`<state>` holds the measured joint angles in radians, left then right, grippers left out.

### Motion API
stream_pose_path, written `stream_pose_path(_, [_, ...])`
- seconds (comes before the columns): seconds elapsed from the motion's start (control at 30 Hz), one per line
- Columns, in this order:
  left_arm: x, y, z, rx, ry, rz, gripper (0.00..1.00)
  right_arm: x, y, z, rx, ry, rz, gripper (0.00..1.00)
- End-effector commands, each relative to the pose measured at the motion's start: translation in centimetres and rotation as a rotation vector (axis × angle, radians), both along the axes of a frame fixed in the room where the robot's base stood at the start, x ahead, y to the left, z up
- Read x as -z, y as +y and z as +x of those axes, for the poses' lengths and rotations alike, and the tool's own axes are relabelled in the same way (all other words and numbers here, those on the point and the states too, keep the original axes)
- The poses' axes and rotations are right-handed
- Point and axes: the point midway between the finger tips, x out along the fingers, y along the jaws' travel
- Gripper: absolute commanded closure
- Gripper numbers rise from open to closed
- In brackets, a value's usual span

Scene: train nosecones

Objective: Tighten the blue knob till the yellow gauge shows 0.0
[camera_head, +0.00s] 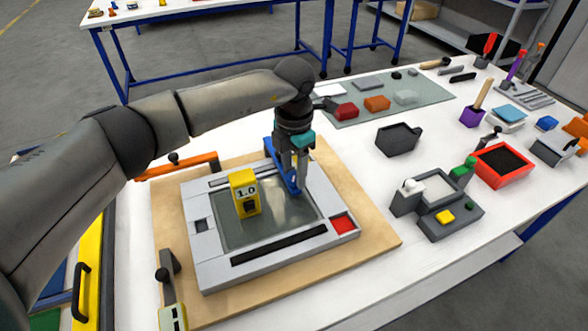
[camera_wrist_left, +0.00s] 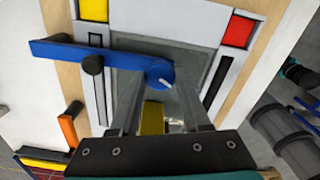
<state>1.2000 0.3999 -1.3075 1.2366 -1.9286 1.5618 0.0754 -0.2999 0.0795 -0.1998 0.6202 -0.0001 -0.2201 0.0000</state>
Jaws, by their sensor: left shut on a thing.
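The yellow gauge (camera_head: 245,192) stands on the grey frame's glassy plate in the head view and reads 1.0. The blue knob (camera_head: 271,150) has a long flat arm and sits to the right of the gauge. In the left wrist view the blue knob (camera_wrist_left: 95,53) has a round end with a white mark. My left gripper (camera_head: 297,180) points down and is shut on the blue knob; the fingers partly hide it. In the left wrist view the fingertips of my left gripper (camera_wrist_left: 160,88) meet its round end. My right gripper is out of view.
The grey frame (camera_head: 205,245) lies on a wooden board (camera_head: 372,240) on the white table. An orange-handled clamp (camera_head: 178,166) and a black-knobbed clamp (camera_head: 168,275) stand at its left side. A grey box (camera_head: 398,139) and a red tray (camera_head: 502,183) stand to the right.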

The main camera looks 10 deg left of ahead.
Motion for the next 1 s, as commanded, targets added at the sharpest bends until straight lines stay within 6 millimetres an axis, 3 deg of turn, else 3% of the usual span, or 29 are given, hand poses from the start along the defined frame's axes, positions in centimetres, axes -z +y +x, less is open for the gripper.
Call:
stream_pose_path(0.1, [0.0,0.0,0.0,0.0,0.0,0.0,1.0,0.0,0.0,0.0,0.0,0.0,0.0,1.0])
stream_pose_path(0.57, [0.0,0.0,0.1,0.073,-0.001,0.0,1.0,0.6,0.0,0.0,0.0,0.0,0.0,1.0])
stream_pose_path(1.0, [0.2,0.0,0.1,0.432,-0.003,0.002,1.0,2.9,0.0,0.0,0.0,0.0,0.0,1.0])
